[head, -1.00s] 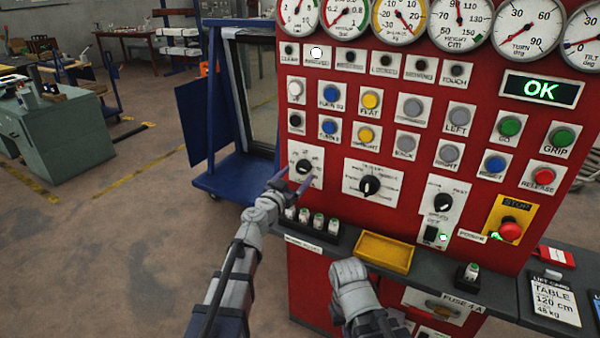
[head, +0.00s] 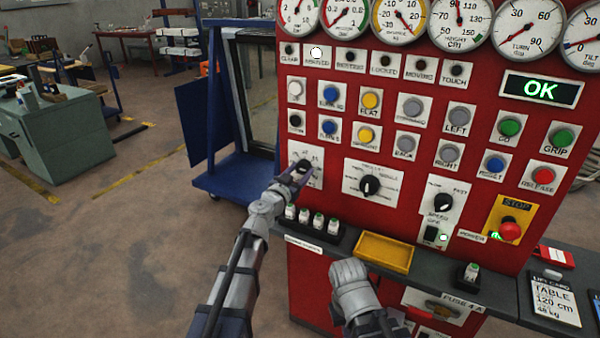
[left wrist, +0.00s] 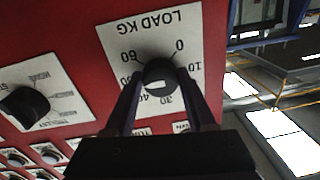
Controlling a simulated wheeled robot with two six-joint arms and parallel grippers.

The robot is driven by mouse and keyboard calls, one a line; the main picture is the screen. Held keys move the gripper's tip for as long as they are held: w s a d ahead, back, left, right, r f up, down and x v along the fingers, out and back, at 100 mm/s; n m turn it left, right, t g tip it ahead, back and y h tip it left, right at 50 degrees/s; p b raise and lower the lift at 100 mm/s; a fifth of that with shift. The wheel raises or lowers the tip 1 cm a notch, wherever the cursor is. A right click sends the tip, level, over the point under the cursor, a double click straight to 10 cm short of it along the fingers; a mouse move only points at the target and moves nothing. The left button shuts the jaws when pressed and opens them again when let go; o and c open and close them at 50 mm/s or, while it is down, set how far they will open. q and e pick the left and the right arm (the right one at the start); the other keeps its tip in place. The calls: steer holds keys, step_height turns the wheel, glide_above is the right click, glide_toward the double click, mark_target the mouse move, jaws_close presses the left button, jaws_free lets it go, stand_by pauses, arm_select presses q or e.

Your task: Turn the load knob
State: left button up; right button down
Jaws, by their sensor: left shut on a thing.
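The load knob (left wrist: 159,74) is a black round knob with a white mark, on a white plate (left wrist: 118,38) lettered "LOAD KG" with numbers around it. In the left wrist view the plate appears upside down. My left gripper (left wrist: 160,92) has its two dark fingers on either side of the knob, shut on it. In the head view the left gripper (head: 297,172) reaches the plate at the panel's left side and hides most of the knob. My right arm shows at the bottom middle of the head view, but its fingers cannot be made out.
A red panel (head: 400,215) holds several gauges, buttons and a green "OK" display (head: 541,89). A second black knob (head: 369,186) sits to the right. Below are a ledge with small fuses (head: 318,221) and a yellow tray (head: 383,252). A red stop button (head: 510,231) is at right.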

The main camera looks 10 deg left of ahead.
arm_select(q)
jaws_close()
steer(key=shift+n, duration=0.4)
steer(key=n, duration=0.5)
steer(key=shift+n+p, duration=0.3)
steer(key=n, duration=0.6)
steer(key=shift+d+r+g, duration=0.1)
steer(key=shift+r+g, duration=0.05)
steer(key=shift+g, duration=0.15)
steer(key=n, duration=0.3)
steer(key=shift+n+h+p, duration=0.3)
steer(key=shift+h+p, duration=0.05)
steer(key=shift+h, duration=0.05)
steer(key=n, duration=0.3)
steer(key=shift+n, duration=0.3)
steer(key=n, duration=0.6)
steer(key=shift+r, duration=0.1)
steer(key=shift+n, duration=0.3)
